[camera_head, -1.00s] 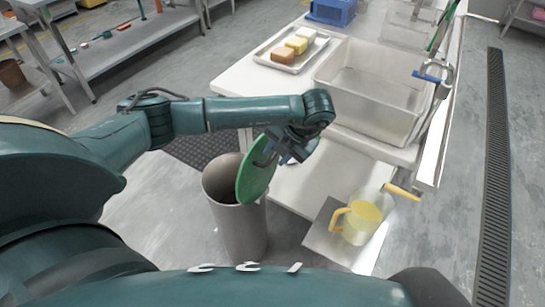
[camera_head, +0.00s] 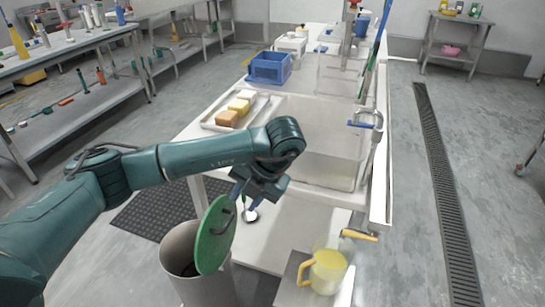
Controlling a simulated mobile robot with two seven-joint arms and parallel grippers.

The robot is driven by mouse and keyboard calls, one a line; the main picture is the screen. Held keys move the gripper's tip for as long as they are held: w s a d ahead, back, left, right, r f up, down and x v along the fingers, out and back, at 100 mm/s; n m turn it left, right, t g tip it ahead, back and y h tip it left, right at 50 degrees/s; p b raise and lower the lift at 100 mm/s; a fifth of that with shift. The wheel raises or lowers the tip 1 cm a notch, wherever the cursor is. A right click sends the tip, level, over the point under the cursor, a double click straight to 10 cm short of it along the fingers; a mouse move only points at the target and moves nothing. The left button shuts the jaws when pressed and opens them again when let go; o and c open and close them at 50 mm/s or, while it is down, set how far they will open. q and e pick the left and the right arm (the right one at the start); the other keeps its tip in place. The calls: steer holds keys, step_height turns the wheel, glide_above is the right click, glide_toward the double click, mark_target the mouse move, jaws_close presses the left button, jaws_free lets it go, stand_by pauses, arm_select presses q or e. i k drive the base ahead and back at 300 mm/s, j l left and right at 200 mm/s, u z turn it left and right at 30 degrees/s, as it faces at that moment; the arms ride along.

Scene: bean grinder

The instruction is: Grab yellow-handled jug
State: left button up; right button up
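The clear jug (camera_head: 326,268) with a yellow handle stands upright at the lower right, on a grey square at the end of the low white shelf. Yellow shows inside it, and a yellow bar sticks out at its upper right. My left gripper (camera_head: 245,203) is up and to the left of the jug, well apart from it. It is right beside a green disc (camera_head: 214,240) with a dark handle, tilted steeply over a grey bin. Whether its fingers are closed on the disc is hard to see. My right gripper is not in view.
The grey bin (camera_head: 203,290) stands left of the jug. Above the shelf are a metal basin (camera_head: 322,150), a tray (camera_head: 212,122) with several blocks and a blue crate (camera_head: 268,68). Floor to the right is open, with a long drain grate (camera_head: 440,180).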

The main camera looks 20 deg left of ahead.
mark_target(332, 257)
steer(key=k, duration=1)
